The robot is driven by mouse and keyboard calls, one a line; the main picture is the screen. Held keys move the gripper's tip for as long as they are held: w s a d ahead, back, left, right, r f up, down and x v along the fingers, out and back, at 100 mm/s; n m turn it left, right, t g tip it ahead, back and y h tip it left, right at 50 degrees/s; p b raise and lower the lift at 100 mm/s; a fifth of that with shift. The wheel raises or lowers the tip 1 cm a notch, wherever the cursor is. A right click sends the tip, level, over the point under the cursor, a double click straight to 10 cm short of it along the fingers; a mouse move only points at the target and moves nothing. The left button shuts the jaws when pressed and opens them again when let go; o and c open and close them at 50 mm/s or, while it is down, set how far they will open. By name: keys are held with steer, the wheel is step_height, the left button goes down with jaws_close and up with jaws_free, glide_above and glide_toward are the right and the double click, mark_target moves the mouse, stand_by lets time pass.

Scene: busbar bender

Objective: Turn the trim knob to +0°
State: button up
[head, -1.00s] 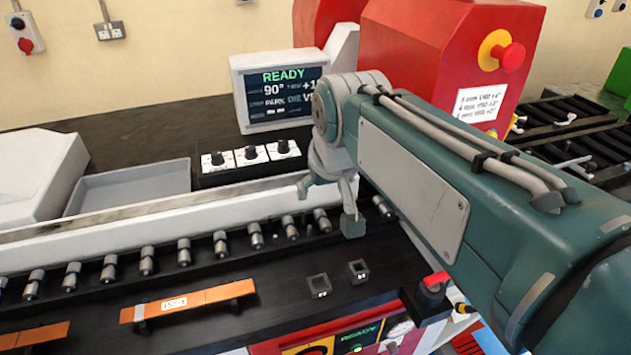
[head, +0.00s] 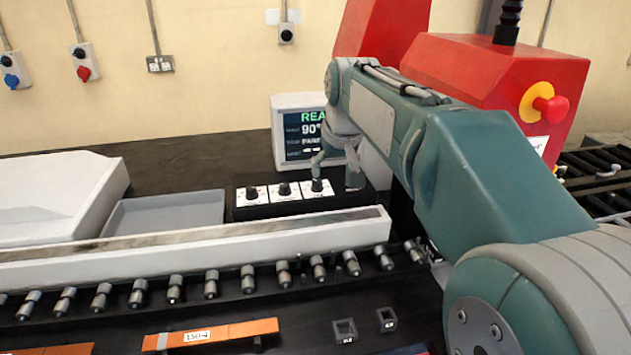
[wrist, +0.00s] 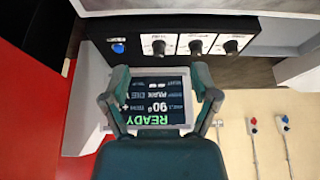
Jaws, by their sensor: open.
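A control panel (head: 241,212) carries three black knobs on white dials: left (head: 252,193), middle (head: 285,189) and right (head: 317,186). Their labels are too small to read, so I cannot tell which is the trim knob. My gripper (head: 337,180) is open and empty, at the panel's right end beside the right knob. In the wrist view the open gripper (wrist: 160,92) frames the screen (wrist: 152,103), which appears upside down with READY and 90°. The trim value is partly hidden by a finger. The knobs (wrist: 195,46) lie beyond the fingertips, with a blue button (wrist: 118,47) beside them.
A grey tray (head: 165,212) and a white housing (head: 55,195) stand left of the panel. A white rail (head: 200,238) and a row of rollers (head: 210,283) run in front. Red housings, one with an emergency stop (head: 548,106), stand behind my arm.

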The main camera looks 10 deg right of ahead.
glide_toward(317, 181)
steer(key=x, duration=1)
jaws_close()
